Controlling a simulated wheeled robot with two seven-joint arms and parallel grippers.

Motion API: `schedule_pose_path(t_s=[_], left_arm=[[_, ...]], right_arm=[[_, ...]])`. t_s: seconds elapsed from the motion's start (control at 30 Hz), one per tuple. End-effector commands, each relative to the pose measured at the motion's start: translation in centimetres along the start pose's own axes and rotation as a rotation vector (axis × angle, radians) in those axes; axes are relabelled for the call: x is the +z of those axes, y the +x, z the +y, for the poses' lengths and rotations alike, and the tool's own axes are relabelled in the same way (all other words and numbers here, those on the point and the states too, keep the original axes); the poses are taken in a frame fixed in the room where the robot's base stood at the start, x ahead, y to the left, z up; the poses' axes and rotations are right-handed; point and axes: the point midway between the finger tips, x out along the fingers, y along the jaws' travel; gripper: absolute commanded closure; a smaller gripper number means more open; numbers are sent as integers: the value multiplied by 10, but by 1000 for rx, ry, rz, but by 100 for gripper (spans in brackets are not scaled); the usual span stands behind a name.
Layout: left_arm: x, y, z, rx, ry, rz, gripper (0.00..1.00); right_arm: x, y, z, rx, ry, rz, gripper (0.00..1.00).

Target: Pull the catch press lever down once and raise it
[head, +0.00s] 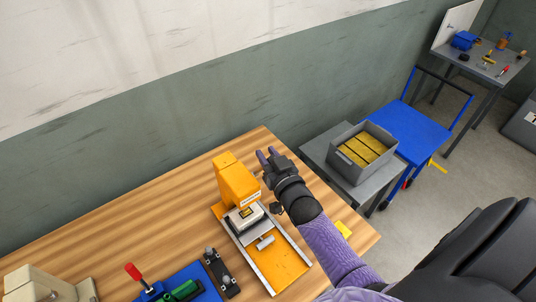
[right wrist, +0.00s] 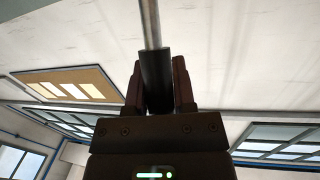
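The orange catch press (head: 238,182) stands on the wooden table, with its base plate (head: 278,262) and metal side rails reaching toward me. My right gripper (head: 266,155) is at the press's right side, near the top of its head. In the right wrist view, the press lever (right wrist: 155,78) shows as a black grip on a bare metal rod. It lies between the two fingers of my right gripper (right wrist: 158,85), which appear closed against both its sides. In the head view the lever is hidden by my gripper and arm. My left gripper is out of view.
A red-handled toggle clamp on a blue base (head: 180,288) and a black fixture (head: 220,272) are left of the press. A grey bin (head: 342,160) of yellow pieces stands on a side table beyond. A blue cart (head: 412,130) is farther right. The table's back left is clear.

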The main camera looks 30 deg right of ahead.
Motion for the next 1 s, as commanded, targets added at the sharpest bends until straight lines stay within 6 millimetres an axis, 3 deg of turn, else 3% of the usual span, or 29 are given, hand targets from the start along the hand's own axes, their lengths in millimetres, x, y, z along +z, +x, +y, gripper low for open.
schedule_pose_path(t_s=[0.03,0.13,1.0], left_arm=[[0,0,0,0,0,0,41],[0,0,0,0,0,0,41],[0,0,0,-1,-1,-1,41]], right_arm=[[0,0,0,0,0,0,82],[0,0,0,0,0,0,100],[0,0,0,0,0,0,100]])
